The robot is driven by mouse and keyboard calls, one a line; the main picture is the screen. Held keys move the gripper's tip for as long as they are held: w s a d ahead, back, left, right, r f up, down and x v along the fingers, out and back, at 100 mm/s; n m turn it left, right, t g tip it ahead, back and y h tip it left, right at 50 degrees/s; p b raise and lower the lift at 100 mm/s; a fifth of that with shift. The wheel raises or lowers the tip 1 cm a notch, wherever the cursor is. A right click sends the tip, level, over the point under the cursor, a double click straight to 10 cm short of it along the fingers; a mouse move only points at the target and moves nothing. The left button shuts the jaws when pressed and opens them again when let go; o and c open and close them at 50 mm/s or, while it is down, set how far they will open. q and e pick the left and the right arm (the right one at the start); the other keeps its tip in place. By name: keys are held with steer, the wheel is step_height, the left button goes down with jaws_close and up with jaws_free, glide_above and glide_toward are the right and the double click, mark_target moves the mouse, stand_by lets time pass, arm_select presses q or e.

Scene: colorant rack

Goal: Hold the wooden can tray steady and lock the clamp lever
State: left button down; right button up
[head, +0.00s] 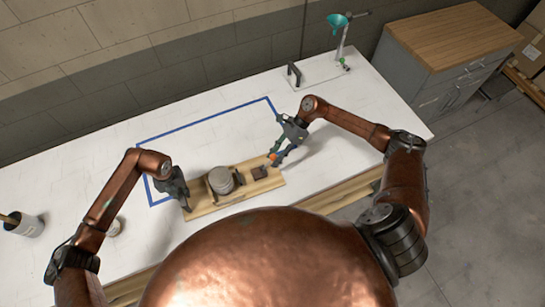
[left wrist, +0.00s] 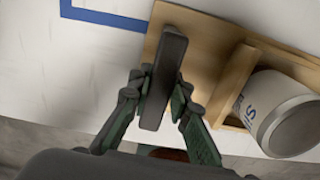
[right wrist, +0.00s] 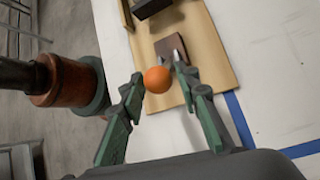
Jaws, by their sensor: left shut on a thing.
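The wooden can tray (head: 268,182) lies on the white table with a grey can (head: 221,181) held in its wooden frame. My left gripper (left wrist: 158,84) is shut on the dark upright handle (left wrist: 168,62) at the tray's left end. The clamp lever's orange knob (right wrist: 157,79) is above the tray's right end, by a dark brown plate (right wrist: 171,48). My right gripper (right wrist: 154,76) is open, its fingers apart on either side of the knob; I cannot tell if they touch it. The lever's shaft is mostly hidden.
Blue tape (head: 205,119) marks a rectangle around the tray area. A stand with a green funnel (head: 338,22) and a black handle (head: 293,73) are at the back right. The table behind the tray is clear.

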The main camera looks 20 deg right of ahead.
steer(key=shift+o, duration=0.8)
steer(key=shift+a, duration=0.1)
arm_select(q)
steer(key=c, duration=1.7)
jaws_free()
arm_select(e)
steer(key=v, duration=1.2)
arm_select(q)
steer(key=shift+r, duration=0.1)
